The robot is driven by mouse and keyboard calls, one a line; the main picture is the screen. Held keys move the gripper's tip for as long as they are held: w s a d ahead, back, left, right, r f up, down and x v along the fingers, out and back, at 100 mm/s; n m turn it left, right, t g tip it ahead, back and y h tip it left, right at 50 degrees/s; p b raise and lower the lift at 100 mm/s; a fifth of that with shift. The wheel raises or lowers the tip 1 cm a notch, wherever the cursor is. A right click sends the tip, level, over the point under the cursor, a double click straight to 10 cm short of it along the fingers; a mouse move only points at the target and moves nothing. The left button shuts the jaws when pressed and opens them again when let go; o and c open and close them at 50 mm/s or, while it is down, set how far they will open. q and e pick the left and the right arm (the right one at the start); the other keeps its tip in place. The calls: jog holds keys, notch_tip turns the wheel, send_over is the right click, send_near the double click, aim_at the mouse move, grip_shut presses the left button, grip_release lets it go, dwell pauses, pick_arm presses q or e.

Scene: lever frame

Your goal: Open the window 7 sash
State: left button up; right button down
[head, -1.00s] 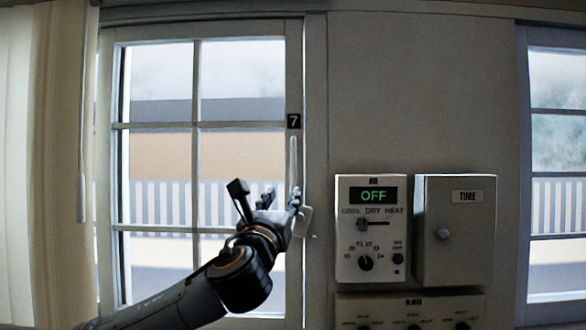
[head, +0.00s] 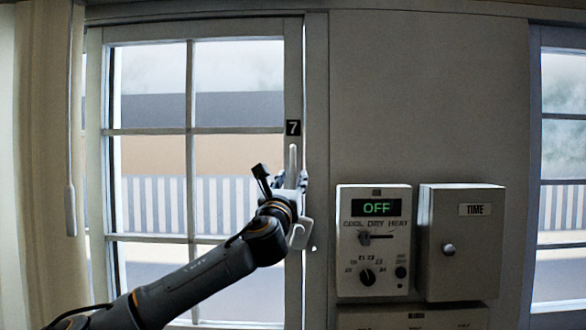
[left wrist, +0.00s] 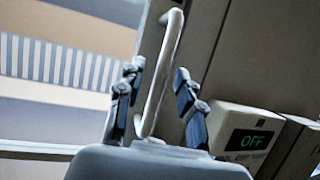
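The window 7 sash (head: 293,75) is a pale frame with several panes, standing at the left in the head view, marked by a black "7" label (head: 293,128). It appears shut against the post. Its upright bar handle (head: 293,158) is on the right stile; it also shows in the left wrist view (left wrist: 163,75). My left gripper (head: 288,180) is at the handle's lower part. In the left wrist view its fingers (left wrist: 157,95) stand on either side of the bar, with gaps on both sides. The gripper is open. My right gripper is not in view.
Right of the window a white control panel (head: 346,270) reads "OFF". Beside it is a grey box (head: 465,255) labelled "TIME" with a round knob. Another panel (head: 410,318) sits below. A second window (head: 535,150) is at far right. A curtain (head: 40,160) hangs at left.

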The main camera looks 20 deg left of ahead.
pick_arm(q)
jog(key=shift+x, duration=0.9)
jog(key=shift+s, duration=0.1)
grip_shut()
